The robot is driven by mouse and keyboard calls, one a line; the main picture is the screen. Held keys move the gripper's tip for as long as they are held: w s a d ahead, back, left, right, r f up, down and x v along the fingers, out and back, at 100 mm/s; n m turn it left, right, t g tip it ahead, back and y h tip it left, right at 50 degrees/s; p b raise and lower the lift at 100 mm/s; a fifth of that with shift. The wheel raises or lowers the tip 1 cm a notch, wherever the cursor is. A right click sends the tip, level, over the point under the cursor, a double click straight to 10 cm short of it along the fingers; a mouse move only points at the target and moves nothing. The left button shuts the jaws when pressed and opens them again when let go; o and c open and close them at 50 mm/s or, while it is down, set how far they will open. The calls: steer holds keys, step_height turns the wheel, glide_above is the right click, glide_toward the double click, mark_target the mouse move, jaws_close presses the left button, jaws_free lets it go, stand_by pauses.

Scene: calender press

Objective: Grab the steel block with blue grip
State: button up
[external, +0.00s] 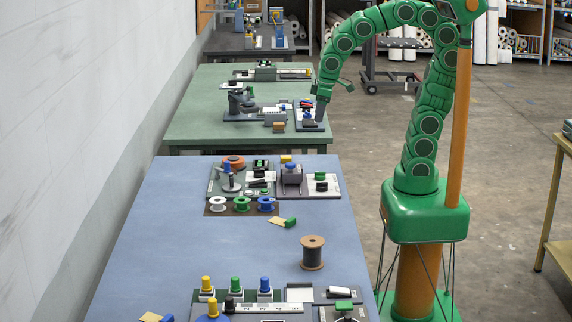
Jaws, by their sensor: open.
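My green arm reaches over the green table, and my gripper (319,110) hangs low at that table's right edge. Its jaws are open. Just left of it, a small dark block with a blue part on top (307,105) and a bit of red sits on a flat plate. It is too small to tell whether this is the steel block, and the gripper partly covers the plate.
The green table (200,110) also carries a dark clamp-like device (240,100) and small blocks left of the gripper. The blue table (170,230) holds spools, a brown spool (312,252) and fixtures with coloured pegs. A wheeled cart (390,82) stands behind on the floor.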

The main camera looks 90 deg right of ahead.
steer(key=w+a+r+n+t+h, duration=0.1)
steer(key=w+a+r+t, duration=0.15)
steer(key=w, duration=1.05)
steer(key=w+a+r+n+t+h, duration=0.15)
steer(key=w+t, duration=0.25)
steer(key=w, duration=0.9)
steer(key=w+a+f+n+t+y, duration=0.1)
steer(key=w+a+n+t+y, duration=0.15)
steer(key=w+a, duration=0.55)
steer(key=w+a+f+n+t+y, duration=0.1)
steer(key=w+a+f+n+y, duration=0.25)
steer(key=a, duration=0.85)
steer(key=w+a+f+n+y, duration=0.25)
steer(key=a+y, duration=0.25)
steer(key=a, duration=0.9)
steer(key=n+g+y, duration=0.7)
steer(key=n+g, duration=0.1)
steer(key=g, duration=0.4)
glide_toward(265, 277)
steer(key=x, duration=0.3)
steer(key=shift+s+a, duration=0.1)
steer(key=shift+s, duration=0.15)
steer(key=shift+h, duration=0.25)
steer(key=shift+w+x, duration=0.15)
steer(key=shift+x, duration=1.75)
steer(key=shift+w+x, duration=0.15)
steer(key=shift+x, duration=1.75)
